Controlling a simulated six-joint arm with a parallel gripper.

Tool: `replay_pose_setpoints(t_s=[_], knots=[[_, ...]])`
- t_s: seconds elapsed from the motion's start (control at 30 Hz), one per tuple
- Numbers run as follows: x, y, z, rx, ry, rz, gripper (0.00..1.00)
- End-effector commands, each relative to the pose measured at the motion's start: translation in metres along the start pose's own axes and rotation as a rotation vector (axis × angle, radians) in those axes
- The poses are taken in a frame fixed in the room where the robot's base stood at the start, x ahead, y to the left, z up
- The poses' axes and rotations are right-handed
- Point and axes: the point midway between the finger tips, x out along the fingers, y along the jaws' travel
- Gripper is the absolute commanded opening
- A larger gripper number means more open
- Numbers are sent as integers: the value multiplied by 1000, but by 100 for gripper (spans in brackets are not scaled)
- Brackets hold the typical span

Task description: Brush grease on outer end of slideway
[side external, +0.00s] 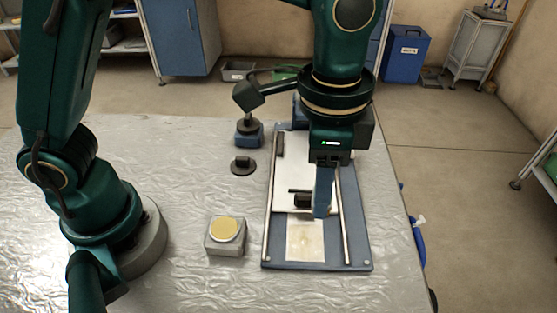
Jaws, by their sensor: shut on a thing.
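The slideway (357,240) is a blue-grey base with two long metal rails on the table. A white plate (291,165) lies between the rails over its far and middle part. A pale panel (305,242) with a faint yellowish blotch shows at its near end. My gripper (320,212) points down over the middle, its blue lower part near the plate's near edge. A small dark block (303,200) is at its fingertips, and it appears shut on this. The block's far side is hidden, and I cannot tell whether it is a brush. A grey block with a round yellow top (227,230), perhaps the grease pot, stands left of the slideway.
A black round piece with a knob (243,165) lies left of the slideway. Behind it is a blue stand with a dark top (248,134).

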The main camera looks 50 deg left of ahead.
Motion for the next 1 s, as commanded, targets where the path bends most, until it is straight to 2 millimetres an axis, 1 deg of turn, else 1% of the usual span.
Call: replay_pose_setpoints(t_s=[0.03, 0.1, 0.23, 0.47, 1.0], knots=[[2, -3, -7, -1, 0, 0, 0], [4, -5, -14, -2, -2, 1, 0], [11, -8, -20, -5, -8, 2, 0], [29, -8, -18, -6, -19, 5, 0], [78, -8, -16, -6, -20, 6, 0]])
